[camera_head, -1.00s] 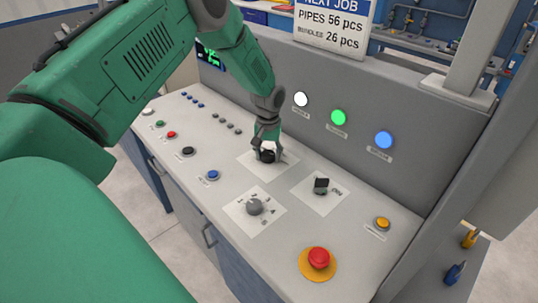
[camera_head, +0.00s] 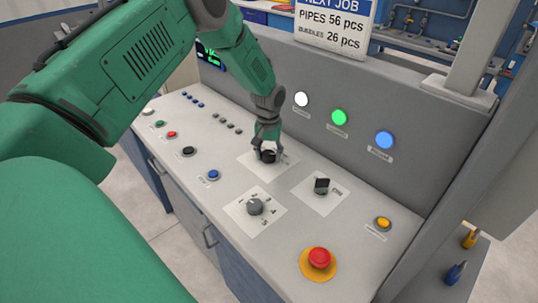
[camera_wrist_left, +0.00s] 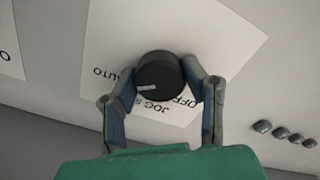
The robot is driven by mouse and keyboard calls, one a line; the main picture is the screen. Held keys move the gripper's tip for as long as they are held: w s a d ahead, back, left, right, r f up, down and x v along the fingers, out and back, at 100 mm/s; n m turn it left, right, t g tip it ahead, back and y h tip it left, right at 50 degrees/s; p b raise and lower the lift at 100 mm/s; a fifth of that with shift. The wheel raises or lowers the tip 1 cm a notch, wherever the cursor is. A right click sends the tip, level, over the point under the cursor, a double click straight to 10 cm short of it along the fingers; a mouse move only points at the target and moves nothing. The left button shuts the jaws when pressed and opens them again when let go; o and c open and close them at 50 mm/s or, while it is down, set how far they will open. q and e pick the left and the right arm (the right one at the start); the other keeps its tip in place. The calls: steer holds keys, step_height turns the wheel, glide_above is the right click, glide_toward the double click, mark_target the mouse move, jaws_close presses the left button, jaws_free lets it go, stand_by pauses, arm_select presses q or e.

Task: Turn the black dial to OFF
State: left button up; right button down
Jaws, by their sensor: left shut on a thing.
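The black dial (camera_head: 267,157) sits on a white label plate on the sloping console. In the left wrist view the dial (camera_wrist_left: 160,76) is round, with a short white mark near its lower edge. The plate around it reads AUTO, JOG and OFF. My left gripper (camera_head: 267,150) reaches down from above onto the dial. In the left wrist view its fingers (camera_wrist_left: 160,70) close around the dial's two sides. My right gripper is out of view.
A grey selector dial (camera_head: 254,207) and a black switch (camera_head: 321,186) sit nearby on their own plates. A red emergency button (camera_head: 319,258) is at the front right. A blue button (camera_head: 212,175) is to the left. The upright panel with lit lamps stands behind.

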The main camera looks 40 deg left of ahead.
mark_target(268, 153)
arm_select(q)
steer(key=shift+s+f, duration=0.1)
steer(key=shift+s, duration=0.1)
steer(key=o, duration=1.1)
steer(key=shift+o, duration=0.2)
steer(key=shift+w+r, duration=0.2)
steer(key=shift+r, duration=0.4)
step_height(268, 153, up, 11)
steer(key=shift+s, duration=0.1)
